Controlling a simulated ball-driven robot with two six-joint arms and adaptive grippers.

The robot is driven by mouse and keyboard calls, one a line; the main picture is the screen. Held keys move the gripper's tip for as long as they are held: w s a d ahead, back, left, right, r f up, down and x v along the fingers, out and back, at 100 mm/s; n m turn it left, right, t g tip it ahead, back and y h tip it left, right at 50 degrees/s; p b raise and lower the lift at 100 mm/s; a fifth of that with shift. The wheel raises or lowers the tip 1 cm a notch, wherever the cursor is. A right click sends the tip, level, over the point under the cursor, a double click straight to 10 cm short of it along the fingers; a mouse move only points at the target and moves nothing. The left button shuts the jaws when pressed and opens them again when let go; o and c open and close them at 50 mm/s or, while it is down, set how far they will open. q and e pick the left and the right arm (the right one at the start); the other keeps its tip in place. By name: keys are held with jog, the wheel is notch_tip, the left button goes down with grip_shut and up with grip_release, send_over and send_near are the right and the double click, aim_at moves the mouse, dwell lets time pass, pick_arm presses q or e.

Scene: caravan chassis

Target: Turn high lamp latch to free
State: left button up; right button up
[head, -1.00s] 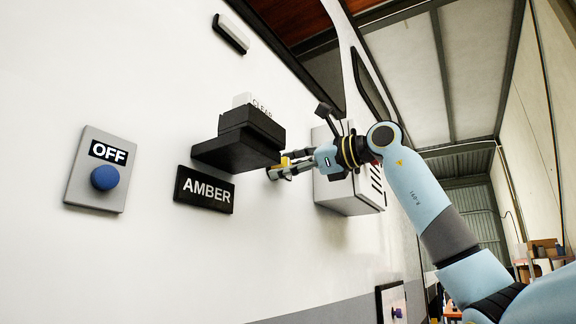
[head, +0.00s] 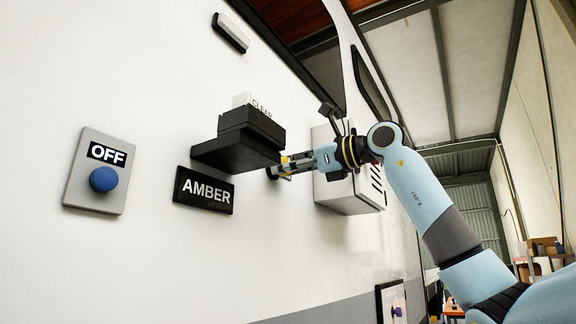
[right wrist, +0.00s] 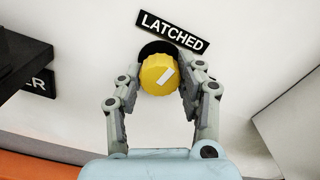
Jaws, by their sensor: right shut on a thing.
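The lamp latch is a yellow ribbed knob (right wrist: 159,75) with a white mark, on a black round base against the white wall. A black label reading LATCHED (right wrist: 172,32) is beside it in the right wrist view. My right gripper (right wrist: 161,84) has one finger on each side of the knob and is shut on it. In the head view my right gripper (head: 284,167) reaches the wall just right of the black lamp housing (head: 240,142), and the knob is mostly hidden there. My left gripper is not in view.
An AMBER label (head: 203,190) is below the housing. A grey plate with a blue button (head: 103,179) and an OFF label is at the left. A white vented box (head: 345,190) stands out from the wall behind my right gripper.

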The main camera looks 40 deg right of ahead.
jog(key=m, duration=0.3)
jog(key=shift+m+p, duration=0.3)
jog(key=m, duration=0.4)
jog(key=shift+r+m, duration=0.1)
jog(key=shift+m, duration=0.2)
jog(key=m, duration=0.3)
jog(key=shift+m+p, duration=0.3)
jog(key=shift+m, duration=1.8)
jog(key=o, duration=1.2)
jog(key=shift+c, duration=0.2)
jog(key=shift+s, duration=0.1)
